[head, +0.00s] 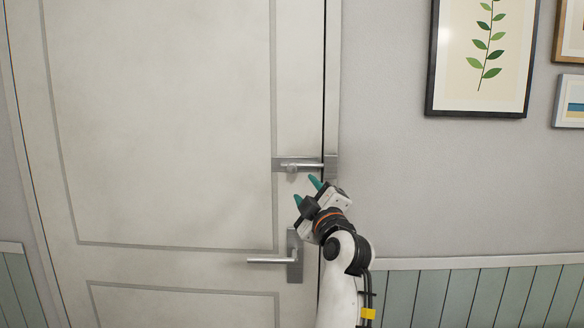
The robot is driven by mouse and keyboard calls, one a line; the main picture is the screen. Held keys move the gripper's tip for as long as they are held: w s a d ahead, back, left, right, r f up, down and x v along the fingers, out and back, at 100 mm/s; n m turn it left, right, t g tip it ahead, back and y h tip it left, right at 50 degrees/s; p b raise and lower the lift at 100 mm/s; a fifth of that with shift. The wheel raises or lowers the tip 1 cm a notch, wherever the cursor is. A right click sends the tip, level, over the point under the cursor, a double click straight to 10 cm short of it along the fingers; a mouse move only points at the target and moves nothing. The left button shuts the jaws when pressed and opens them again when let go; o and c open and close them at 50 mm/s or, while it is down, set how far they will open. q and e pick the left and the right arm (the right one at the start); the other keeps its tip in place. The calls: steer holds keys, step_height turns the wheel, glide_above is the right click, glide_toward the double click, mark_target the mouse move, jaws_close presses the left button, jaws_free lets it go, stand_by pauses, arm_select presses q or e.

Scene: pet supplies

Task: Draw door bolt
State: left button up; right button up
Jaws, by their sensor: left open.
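The metal door bolt (301,164) is mounted on the right edge of the pale door (170,120), above the handle. Its rod lies horizontally on a grey plate and reaches the door's edge. A small round knob (292,169) sticks out near the rod's left part. A keeper plate (331,163) sits on the frame just right of the gap; I cannot tell whether the rod enters it. My left gripper (306,190) is open and empty, its two teal fingertips just below and right of the knob, apart from it in the picture. My right gripper is out of view.
A lever handle (270,261) on an upright plate sits below the bolt, close to my left gripper. A framed leaf picture (482,55) and smaller frames hang on the right wall. Green panelling (480,295) covers the lower wall. The door's middle is clear.

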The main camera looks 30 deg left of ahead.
mark_target(294, 171)
arm_select(q)
steer(key=p+x, duration=0.2)
steer(key=x, duration=1)
steer(key=shift+r, duration=0.15)
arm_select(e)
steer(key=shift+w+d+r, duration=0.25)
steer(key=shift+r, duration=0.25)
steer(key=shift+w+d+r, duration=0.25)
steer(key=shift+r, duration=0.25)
